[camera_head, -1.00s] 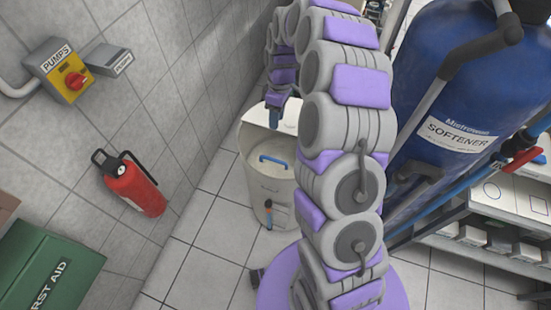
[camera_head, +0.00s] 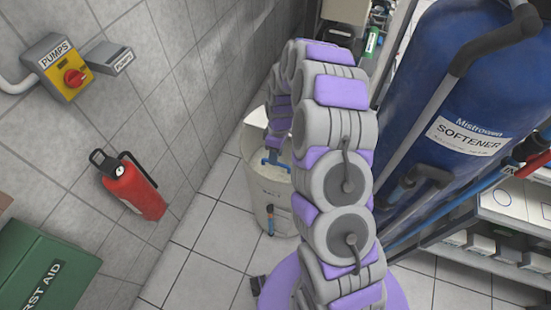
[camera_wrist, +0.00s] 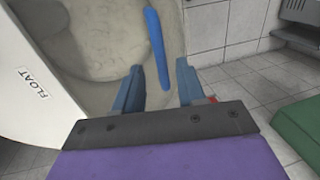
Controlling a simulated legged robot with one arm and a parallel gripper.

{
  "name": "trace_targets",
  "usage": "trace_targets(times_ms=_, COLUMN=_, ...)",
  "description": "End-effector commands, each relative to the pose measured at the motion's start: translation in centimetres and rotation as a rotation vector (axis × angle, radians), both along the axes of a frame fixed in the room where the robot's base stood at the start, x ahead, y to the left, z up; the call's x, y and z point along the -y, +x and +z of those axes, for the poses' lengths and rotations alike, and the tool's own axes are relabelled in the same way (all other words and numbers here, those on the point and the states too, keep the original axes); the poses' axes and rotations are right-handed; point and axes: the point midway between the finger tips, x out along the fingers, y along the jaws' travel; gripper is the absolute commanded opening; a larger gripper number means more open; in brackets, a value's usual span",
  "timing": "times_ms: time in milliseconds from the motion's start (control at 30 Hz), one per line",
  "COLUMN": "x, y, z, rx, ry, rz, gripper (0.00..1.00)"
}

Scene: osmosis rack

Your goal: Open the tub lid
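The tub (camera_head: 262,200) is a pale, round container on the tiled floor by the wall. Its lid (camera_wrist: 95,35) fills the upper left of the wrist view and looks closed. A long blue handle (camera_wrist: 157,50) lies across the lid. My gripper (camera_wrist: 160,78) is open, with its two blue-grey fingers on either side of the handle's near end. I cannot tell whether they touch it. In the head view my gripper (camera_head: 276,157) is low over the lid, and my arm hides the tub's right side.
A white panel labelled FLOAT (camera_wrist: 30,85) stands beside the lid. A red extinguisher (camera_head: 134,188) and a green first aid box (camera_head: 45,265) are at left. A blue softener tank (camera_head: 455,110) and shelving (camera_head: 515,205) are at right. Floor left of the tub is clear.

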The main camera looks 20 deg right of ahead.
Motion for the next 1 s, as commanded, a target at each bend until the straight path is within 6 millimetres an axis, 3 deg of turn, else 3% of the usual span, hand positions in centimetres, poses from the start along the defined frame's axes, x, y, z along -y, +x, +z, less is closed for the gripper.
trace_targets(times_ms=200, x=-0.2, y=-0.3, z=-1.7, rx=-0.001, ry=0.0, rz=0.0, gripper=0.4)
trace_targets(times_ms=500, x=-0.2, y=-0.3, z=-1.9, rx=0.0, ry=0.0, rz=0.0, gripper=0.4)
trace_targets(times_ms=900, x=-0.2, y=-0.3, z=-1.9, rx=0.0, ry=0.0, rz=0.0, gripper=0.02)
trace_targets(times_ms=1000, x=-0.2, y=-0.3, z=-1.9, rx=0.0, ry=0.0, rz=0.0, gripper=0.0)
